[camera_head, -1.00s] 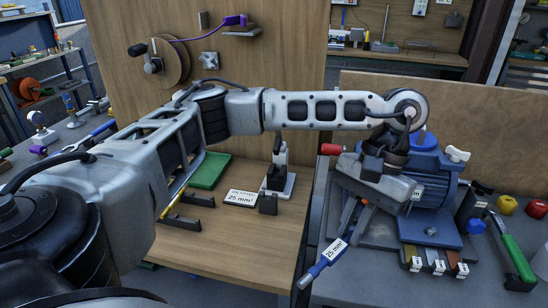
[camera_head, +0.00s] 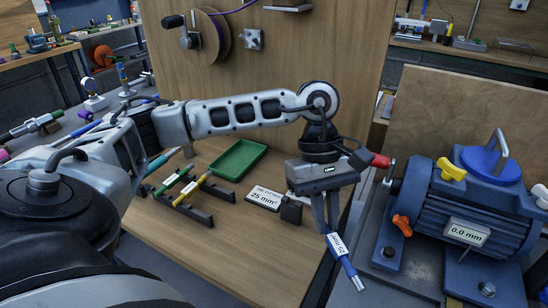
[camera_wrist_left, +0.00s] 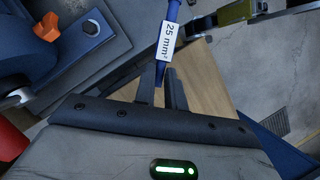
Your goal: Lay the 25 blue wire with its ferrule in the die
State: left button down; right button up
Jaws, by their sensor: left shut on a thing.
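My left gripper (camera_head: 325,226) points down and is shut on the blue wire (camera_head: 347,266), which bears a white 25 mm² tag (camera_head: 338,246). The wire hangs tilted, its lower end to the right, over the bench's right edge. In the left wrist view the tag (camera_wrist_left: 166,40) and wire show just beyond the gripper's fingertips (camera_wrist_left: 164,78). A card (camera_head: 264,198) reading "die fitted 25 mm²" lies on the wooden bench beside a black block (camera_head: 291,210). The gripper stands in front of the press there, so its die is hidden. My right gripper is out of view.
A green tray (camera_head: 238,160) and a black rack (camera_head: 198,213) with coloured rods lie left of the card. A wooden panel with a spool (camera_head: 208,38) stands behind. A blue motor (camera_head: 470,205) fills the right bench. The front of the wooden bench is clear.

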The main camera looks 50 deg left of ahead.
pick_arm(q)
jog(key=s+a+f+n+t+y+b, duration=0.1)
jog(key=a+n+t+y+b, duration=0.1)
jog(key=n, duration=1.1)
jog(key=s+a+f+n+t+y+b, duration=0.1)
jog(key=a+n, duration=0.5)
jog(key=n, duration=0.7)
jog(key=s+t+y+b, duration=0.1)
jog(key=t+y+b, duration=0.1)
jog(key=t, duration=0.1)
jog(key=shift+s+a+n+y, duration=0.2)
jog(key=shift+a+n+y, duration=0.1)
jog(key=shift+a+n, duration=0.1)
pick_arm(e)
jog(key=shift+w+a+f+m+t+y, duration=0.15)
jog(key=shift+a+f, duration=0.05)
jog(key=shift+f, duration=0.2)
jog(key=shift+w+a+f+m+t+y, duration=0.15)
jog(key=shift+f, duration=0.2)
pick_arm(q)
jog(key=shift+f, duration=0.1)
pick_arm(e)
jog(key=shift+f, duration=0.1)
